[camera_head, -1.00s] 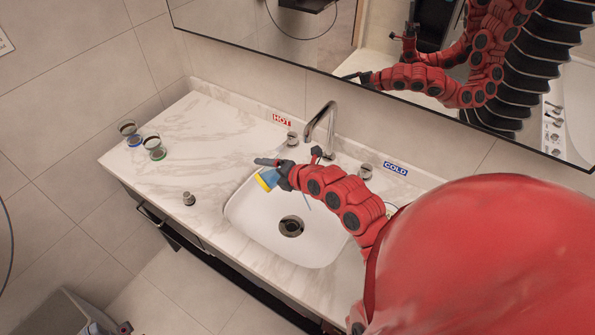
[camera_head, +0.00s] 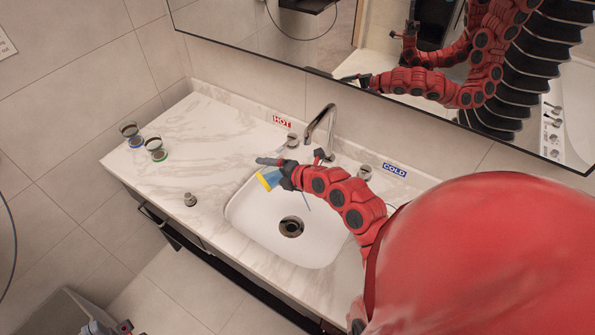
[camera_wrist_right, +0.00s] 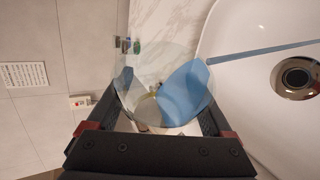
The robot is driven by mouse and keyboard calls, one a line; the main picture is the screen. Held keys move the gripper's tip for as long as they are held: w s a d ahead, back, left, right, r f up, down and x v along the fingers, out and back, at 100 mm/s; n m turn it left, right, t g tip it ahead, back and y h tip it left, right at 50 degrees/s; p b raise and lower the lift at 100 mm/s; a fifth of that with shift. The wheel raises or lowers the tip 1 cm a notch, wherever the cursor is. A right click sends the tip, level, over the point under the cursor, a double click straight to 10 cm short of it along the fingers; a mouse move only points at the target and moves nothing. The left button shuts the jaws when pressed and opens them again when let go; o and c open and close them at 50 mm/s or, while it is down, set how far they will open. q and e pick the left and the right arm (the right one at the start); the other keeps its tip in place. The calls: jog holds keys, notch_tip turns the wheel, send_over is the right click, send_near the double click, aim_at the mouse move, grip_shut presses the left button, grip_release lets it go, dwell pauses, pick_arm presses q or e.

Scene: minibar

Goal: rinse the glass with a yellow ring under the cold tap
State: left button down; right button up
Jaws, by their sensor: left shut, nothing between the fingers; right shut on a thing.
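The glass with a yellow ring (camera_head: 264,182) is held tilted over the left part of the white sink, its ringed end toward the lower left. My right gripper (camera_head: 282,174) is shut on it. In the right wrist view the clear glass (camera_wrist_right: 150,65) sits between the fingers (camera_wrist_right: 150,128), with blue water in it. A thin blue water stream (camera_head: 306,203) shows below the gripper, and as a band (camera_wrist_right: 262,52) in the right wrist view. The chrome tap (camera_head: 320,122) stands behind. The cold knob (camera_head: 365,172) is by the COLD label (camera_head: 395,170). My left gripper (camera_head: 124,327) is shut and empty at the bottom edge, partly out of view.
The hot knob (camera_head: 292,140) is by the HOT label (camera_head: 282,121). Glasses with a blue ring (camera_head: 135,142) and a green ring (camera_head: 158,155) stand on the left counter. A small metal item (camera_head: 190,199) is left of the sink (camera_head: 285,255). A mirror (camera_head: 300,50) hangs behind.

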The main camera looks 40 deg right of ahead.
jog(key=shift+d+r+m+y+b, duration=0.35)
jog(key=shift+d+b, duration=0.2)
jog(key=shift+b, duration=1.55)
jog(key=shift+d+r+m+t+y+b, duration=0.2)
jog(key=shift+m+t+y+b, duration=0.2)
jog(key=shift+b, duration=0.5)
